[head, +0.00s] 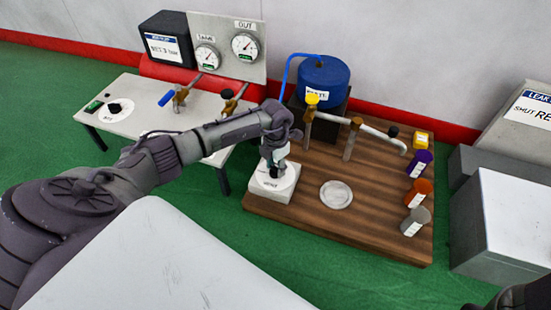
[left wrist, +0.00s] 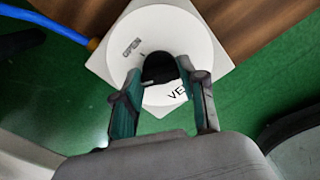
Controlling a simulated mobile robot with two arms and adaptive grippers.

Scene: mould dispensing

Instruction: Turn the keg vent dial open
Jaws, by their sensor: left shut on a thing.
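The keg vent dial (head: 262,185) is a round white disc on a pale square block, at the left edge of the wooden board. In the left wrist view its disc (left wrist: 187,35) shows the word OPEN and part of a VENT label. My left gripper (head: 274,170) points down at the dial's centre and is shut on the black dial knob (left wrist: 160,70), which is partly hidden between the fingers. The knob's pointing direction is hard to tell. The blue keg (head: 323,80) stands behind, on a dark stand. My right gripper does not show clearly.
The wooden board (head: 300,220) also bears a tap pipe (head: 380,132), a clear round dish (head: 336,194) and several coloured cups along its right side. A blue hose (head: 286,72) runs beside the keg. A side table (head: 140,118) with valves and gauges stands left.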

